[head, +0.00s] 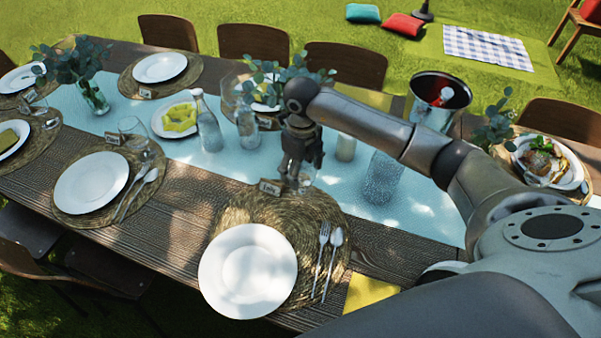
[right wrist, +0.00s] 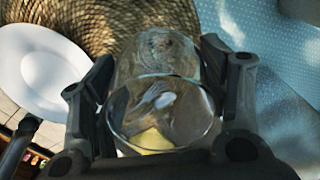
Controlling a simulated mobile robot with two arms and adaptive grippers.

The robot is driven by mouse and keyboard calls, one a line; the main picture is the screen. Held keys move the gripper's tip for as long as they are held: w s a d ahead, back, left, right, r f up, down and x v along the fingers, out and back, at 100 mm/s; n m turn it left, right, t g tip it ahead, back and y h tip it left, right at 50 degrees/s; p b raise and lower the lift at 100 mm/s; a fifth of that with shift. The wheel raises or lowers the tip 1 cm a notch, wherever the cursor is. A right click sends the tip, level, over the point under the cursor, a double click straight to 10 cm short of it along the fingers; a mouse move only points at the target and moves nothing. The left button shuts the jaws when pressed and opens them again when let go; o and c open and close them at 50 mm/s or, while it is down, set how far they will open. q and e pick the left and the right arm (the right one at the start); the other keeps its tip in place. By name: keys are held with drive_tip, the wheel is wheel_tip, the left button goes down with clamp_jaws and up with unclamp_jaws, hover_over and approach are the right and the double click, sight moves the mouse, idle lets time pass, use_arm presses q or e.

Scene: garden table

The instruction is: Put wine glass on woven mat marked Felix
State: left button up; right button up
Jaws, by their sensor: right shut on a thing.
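My right gripper (head: 300,172) is shut on a clear wine glass (right wrist: 160,105). The right wrist view looks down on its round rim, with a finger on each side. In the head view the glass (head: 305,181) is mostly hidden by the fingers. It is at the far edge of the near woven mat (head: 228,213), beside a small name card (head: 270,187). The card's lettering is too small to read surely. I cannot tell whether the glass base touches the mat. My left gripper is not in view.
The mat bears a white plate (head: 248,270), a fork (head: 321,255) and a spoon (head: 333,258). A textured glass vessel (head: 382,178) and a candle (head: 345,148) stand right of the gripper on the blue runner (head: 410,212). Bottles (head: 209,130) stand left.

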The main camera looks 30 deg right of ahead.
drive_tip(key=shift+w+f, duration=0.35)
drive_tip(key=shift+f, duration=0.05)
wheel_tip(320, 180, down, 2)
drive_tip(key=shift+f+p, duration=0.15)
drive_tip(key=shift+p, duration=0.65)
drive_tip(key=shift+f, duration=0.35)
drive_tip(key=shift+f, duration=0.1)
drive_tip(key=shift+f, duration=0.15)
drive_tip(key=o, duration=1.1)
